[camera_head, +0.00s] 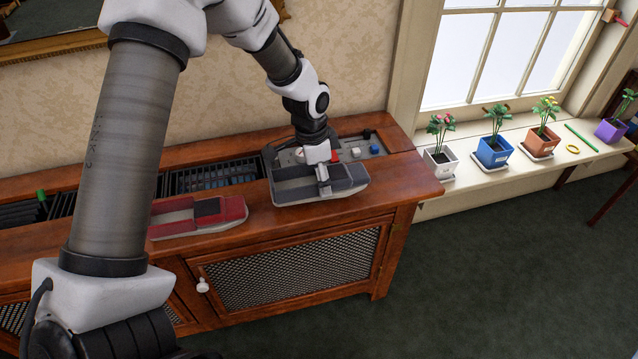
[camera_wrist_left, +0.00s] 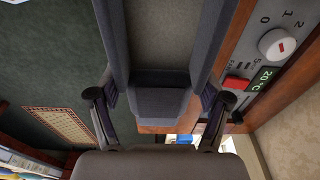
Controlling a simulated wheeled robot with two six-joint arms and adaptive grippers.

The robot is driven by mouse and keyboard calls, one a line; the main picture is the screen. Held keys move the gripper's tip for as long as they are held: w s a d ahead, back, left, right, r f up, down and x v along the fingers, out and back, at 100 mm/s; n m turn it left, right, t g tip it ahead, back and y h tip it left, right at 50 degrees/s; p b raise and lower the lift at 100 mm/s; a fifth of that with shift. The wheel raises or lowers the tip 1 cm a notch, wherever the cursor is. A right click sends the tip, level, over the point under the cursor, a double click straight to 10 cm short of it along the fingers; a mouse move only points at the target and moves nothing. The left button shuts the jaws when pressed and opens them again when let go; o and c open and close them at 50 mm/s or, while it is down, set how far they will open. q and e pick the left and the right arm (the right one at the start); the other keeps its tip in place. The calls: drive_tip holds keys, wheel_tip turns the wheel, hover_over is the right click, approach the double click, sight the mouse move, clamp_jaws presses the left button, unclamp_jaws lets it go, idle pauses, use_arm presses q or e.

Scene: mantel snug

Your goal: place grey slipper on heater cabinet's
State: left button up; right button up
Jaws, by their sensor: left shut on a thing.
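The grey slipper (camera_head: 346,184) is over the right part of the wooden heater cabinet's top (camera_head: 400,180), beside the control panel. I cannot tell whether it touches the wood. My left gripper (camera_head: 322,174) is shut on it from above. In the left wrist view the grey slipper (camera_wrist_left: 160,105) sits between the two fingers of my left gripper (camera_wrist_left: 155,112). A red slipper (camera_head: 180,222) lies on the cabinet top to the left. My right gripper is not in view.
The control panel (camera_head: 290,157) has a dial (camera_wrist_left: 278,45), a red button and a display. A dark grille (camera_head: 210,177) runs along the cabinet's back. Potted flowers (camera_head: 493,150) line the window sill at right. The cabinet's right end is bare.

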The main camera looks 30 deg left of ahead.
use_arm(q)
drive_tip(key=shift+w+a+f, duration=0.2)
drive_tip(key=shift+w+a, duration=0.05)
drive_tip(key=shift+w, duration=0.05)
drive_tip(key=shift+f, duration=1.6)
drive_tip(key=shift+s, duration=0.1)
drive_tip(key=o, duration=1.3)
drive_tip(key=shift+f, duration=0.15)
drive_tip(key=r, duration=0.8)
drive_tip(key=s+r+p, duration=0.1)
drive_tip(key=r, duration=0.3)
drive_tip(key=shift+a+r, duration=0.15)
drive_tip(key=shift+a, duration=0.25)
